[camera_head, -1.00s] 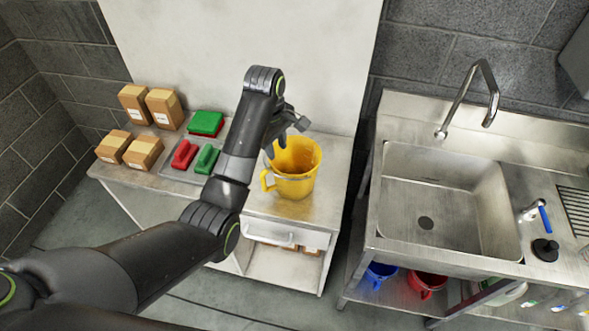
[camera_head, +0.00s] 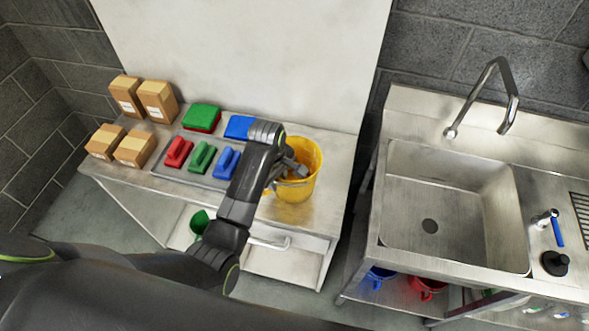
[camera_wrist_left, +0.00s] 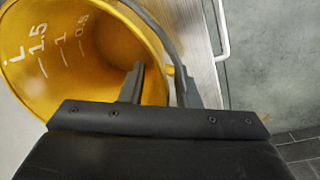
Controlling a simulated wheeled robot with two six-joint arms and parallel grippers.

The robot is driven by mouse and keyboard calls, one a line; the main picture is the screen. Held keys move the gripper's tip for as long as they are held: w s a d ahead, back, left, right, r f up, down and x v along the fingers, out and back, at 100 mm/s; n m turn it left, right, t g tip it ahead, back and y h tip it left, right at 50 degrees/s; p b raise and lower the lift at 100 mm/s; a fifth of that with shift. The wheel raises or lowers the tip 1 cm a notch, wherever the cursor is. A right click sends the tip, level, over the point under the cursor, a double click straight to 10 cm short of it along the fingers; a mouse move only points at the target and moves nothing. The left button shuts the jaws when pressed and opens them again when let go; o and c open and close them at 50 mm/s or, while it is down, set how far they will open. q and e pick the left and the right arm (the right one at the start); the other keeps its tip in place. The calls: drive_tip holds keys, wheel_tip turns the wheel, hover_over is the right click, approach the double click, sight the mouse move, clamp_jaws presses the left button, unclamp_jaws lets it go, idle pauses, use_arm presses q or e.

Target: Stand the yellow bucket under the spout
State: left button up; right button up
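The yellow bucket (camera_head: 297,194) stands upright on the steel table left of the sink. The spout (camera_head: 512,98) is a curved chrome tap over the sink basin (camera_head: 460,190), to the right. My left gripper (camera_head: 298,175) is at the bucket's near-left rim. In the left wrist view, its fingers (camera_wrist_left: 160,72) are apart, one inside the bucket (camera_wrist_left: 90,75) and one outside, with the rim between them. I cannot see contact on both sides. The bucket's side handle is mostly hidden by the gripper. My right gripper is not in view.
Cardboard boxes (camera_head: 157,101), a tray (camera_head: 165,174) of coloured brushes and green and blue pads stand left of the bucket. A gap separates the table from the sink unit. A blue-handled tap (camera_head: 556,230) sits right of the basin, which is empty.

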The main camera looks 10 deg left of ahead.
use_arm(q)
drive_tip(key=shift+w+d+f, duration=0.1)
drive_tip(key=shift+w+f, duration=0.1)
drive_tip(key=shift+f, duration=0.1)
drive_tip(key=shift+s+r, duration=0.25)
drive_tip(key=shift+s, duration=0.15)
drive_tip(key=shift+c, duration=0.9)
clamp_jaws()
drive_tip(key=shift+f, duration=0.1)
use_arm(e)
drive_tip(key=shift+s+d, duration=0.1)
use_arm(q)
drive_tip(key=shift+s, duration=0.1)
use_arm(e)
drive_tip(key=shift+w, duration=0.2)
